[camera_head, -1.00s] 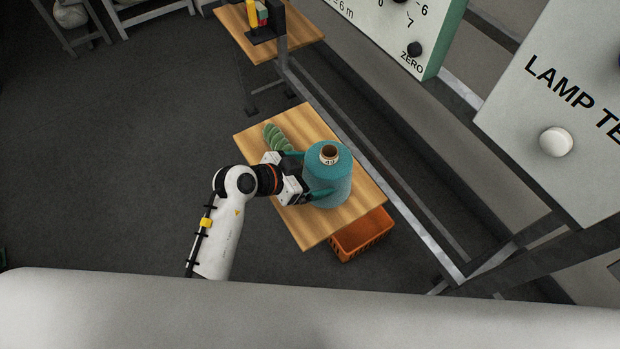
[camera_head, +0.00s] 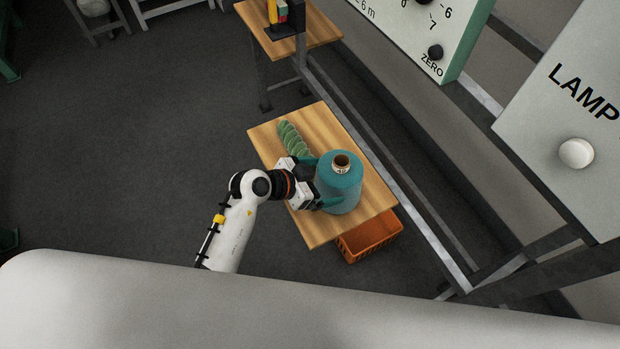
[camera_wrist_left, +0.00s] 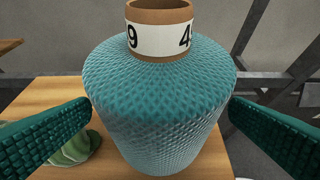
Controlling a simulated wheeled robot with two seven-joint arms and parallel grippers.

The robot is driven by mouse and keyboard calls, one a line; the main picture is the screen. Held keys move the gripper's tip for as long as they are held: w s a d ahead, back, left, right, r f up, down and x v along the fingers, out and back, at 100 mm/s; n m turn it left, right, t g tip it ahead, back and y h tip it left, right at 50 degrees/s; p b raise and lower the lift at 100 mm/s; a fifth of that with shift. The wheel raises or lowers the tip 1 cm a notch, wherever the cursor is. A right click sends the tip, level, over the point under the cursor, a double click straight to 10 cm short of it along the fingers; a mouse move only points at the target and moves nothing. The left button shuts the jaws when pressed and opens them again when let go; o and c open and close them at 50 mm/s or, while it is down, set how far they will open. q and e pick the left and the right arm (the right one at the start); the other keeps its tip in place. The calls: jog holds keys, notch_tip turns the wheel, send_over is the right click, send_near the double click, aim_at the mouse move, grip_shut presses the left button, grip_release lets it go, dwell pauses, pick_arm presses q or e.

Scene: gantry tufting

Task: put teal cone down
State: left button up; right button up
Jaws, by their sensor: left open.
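The teal cone (camera_head: 340,186) stands upright on the small wooden table (camera_head: 312,232), with a brown core and a white numbered label at its top. In the left wrist view the teal cone (camera_wrist_left: 160,105) fills the middle. My left gripper (camera_head: 325,183) is open at the cone, with one finger on each side of it. In the left wrist view the fingers of my left gripper (camera_wrist_left: 160,125) show gaps to the cone's sides. The cone's base is partly hidden by the gripper in the head view. My right gripper is not in view.
A green twisted bundle (camera_head: 294,140) lies on the table behind the gripper. An orange crate (camera_head: 370,238) sits below the table's right edge. A metal frame rail (camera_head: 400,205) runs along the table's right side. Another wooden table (camera_head: 318,32) stands farther back.

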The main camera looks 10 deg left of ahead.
pick_arm(q)
jog(key=v, duration=1.2)
jog(key=shift+w, duration=0.1)
